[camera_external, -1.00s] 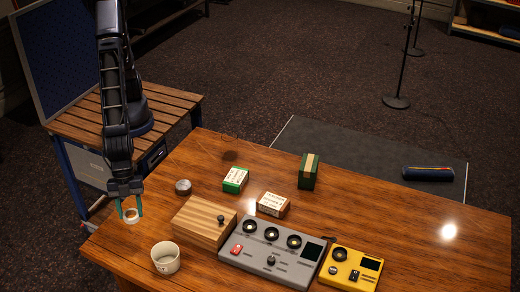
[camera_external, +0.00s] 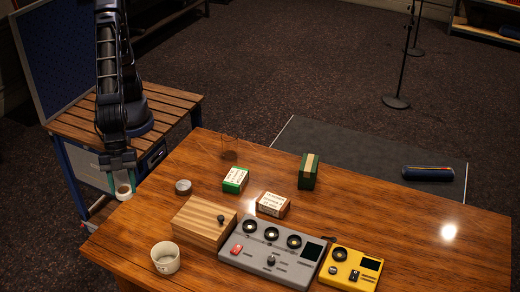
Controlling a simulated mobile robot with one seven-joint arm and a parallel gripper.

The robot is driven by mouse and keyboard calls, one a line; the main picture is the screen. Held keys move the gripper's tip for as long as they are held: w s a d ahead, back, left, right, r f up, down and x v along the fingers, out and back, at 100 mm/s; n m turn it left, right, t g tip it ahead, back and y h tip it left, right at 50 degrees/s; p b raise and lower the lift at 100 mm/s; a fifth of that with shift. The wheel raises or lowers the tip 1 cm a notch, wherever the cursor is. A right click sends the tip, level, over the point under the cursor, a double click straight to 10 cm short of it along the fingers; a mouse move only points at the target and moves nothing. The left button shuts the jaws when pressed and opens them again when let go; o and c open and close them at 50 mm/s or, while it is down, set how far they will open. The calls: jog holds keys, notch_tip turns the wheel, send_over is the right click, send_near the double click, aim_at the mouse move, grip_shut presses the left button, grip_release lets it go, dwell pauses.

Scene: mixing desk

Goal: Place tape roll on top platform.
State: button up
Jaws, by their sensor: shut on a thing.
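The tape roll (camera_external: 124,192) is a small pale ring with a brownish centre. It is held between the teal fingertips of my gripper (camera_external: 122,183), which is shut on it. My gripper points down near the left edge of the wooden desk (camera_external: 330,210). The roll appears raised, but its exact height above the desk is hard to tell. A flat-topped wooden box (camera_external: 197,222) with a dark knob stands to the right of the roll. No part is clearly marked as the top platform.
A white mug (camera_external: 166,258) stands near the front edge. A small round tin (camera_external: 183,187), a green-white box (camera_external: 235,180), a brown-white box (camera_external: 272,205) and a dark green box (camera_external: 308,172) stand farther back. A grey mixer (camera_external: 265,262) and yellow device (camera_external: 350,272) fill the front. The right side is clear.

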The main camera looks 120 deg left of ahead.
jog(key=w+a+r+n+y, duration=0.15)
jog(key=w+a+n, duration=0.35)
jog(key=w+a, duration=1.3)
jog(key=w+a+n+t+y, duration=0.15)
jog(key=w+a, duration=0.25)
jog(key=a, duration=0.4)
jog(key=w+a+n, duration=0.2)
jog(key=w+a, duration=0.3)
jog(key=a, duration=0.4)
jog(key=w+a+n, duration=0.1)
jog(key=w+a, duration=0.3)
jog(key=a, duration=0.4)
jog(key=n+y, duration=0.3)
jog(key=n, duration=0.6)
send_over(307, 151)
jog(key=w+d, duration=0.1)
jog(key=d, duration=0.3)
notch_tip(307, 151, down, 26)
jog(key=shift+m+g+y, duration=0.25)
jog(key=shift+y, duration=0.05)
notch_tip(307, 151, down, 21)
jog(key=shift+d+r, duration=0.1)
jog(key=shift+r, duration=0.1)
